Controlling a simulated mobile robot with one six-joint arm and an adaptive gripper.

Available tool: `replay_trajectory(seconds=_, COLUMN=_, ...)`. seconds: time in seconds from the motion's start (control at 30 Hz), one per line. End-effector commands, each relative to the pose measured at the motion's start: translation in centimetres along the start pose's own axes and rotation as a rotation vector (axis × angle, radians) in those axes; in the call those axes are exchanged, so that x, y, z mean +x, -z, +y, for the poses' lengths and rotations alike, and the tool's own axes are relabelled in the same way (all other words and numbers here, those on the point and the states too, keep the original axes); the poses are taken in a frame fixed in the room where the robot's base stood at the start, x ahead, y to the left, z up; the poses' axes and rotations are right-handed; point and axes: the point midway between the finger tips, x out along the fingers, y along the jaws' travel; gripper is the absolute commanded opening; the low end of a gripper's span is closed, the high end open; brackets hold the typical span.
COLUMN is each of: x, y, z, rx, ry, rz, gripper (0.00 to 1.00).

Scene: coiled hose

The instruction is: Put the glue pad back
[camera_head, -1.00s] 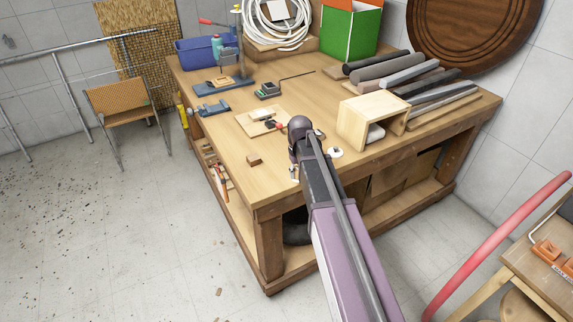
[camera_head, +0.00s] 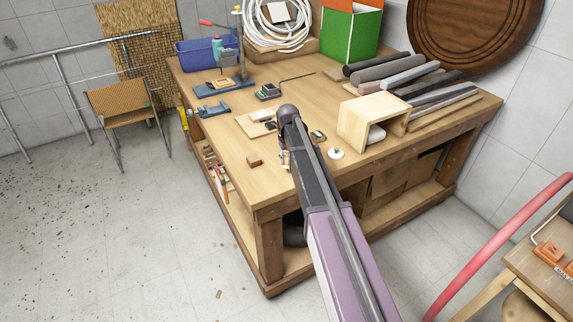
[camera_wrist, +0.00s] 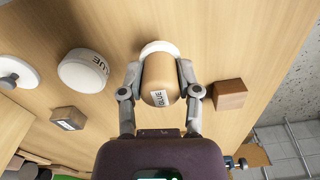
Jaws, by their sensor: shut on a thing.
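My gripper (camera_wrist: 160,90) is shut on a tan, rounded GLUE-labelled piece (camera_wrist: 158,77) in the wrist view. A white round edge shows just beyond this piece; I cannot tell whether it belongs to it or lies apart on the table. A white round block (camera_wrist: 85,70) with a black-lettered label stands to the left of the gripper. In the head view my gripper (camera_head: 285,160) is over the near part of the workbench (camera_head: 225,135), mostly hidden by my arm, and the held piece is too small to make out.
A small wooden block (camera_wrist: 230,95) lies right of the gripper. On the left are a dark-topped block (camera_wrist: 68,118) and a white knobbed disc (camera_wrist: 14,74). An open wooden box (camera_head: 372,118) stands right of my arm. The bench's left edge is close.

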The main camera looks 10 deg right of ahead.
Motion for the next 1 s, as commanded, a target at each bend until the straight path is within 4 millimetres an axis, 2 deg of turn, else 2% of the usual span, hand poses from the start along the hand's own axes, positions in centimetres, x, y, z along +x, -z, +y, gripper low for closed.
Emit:
replay_trajectory(seconds=0.2, x=0.2, y=1.8, z=0.0, rx=0.000, ry=0.000, rz=0.000, gripper=0.06)
replay_trajectory(seconds=0.4, x=2.3, y=1.3, z=0.0, rx=0.001, ry=0.000, rz=0.000, gripper=0.06)
replay_trajectory(seconds=0.6, x=3.5, y=1.3, z=0.0, rx=0.001, ry=0.000, rz=0.000, gripper=0.06)
replay_trajectory(seconds=1.0, x=3.6, y=1.3, z=0.1, rx=0.001, ry=0.000, rz=0.000, gripper=0.06)
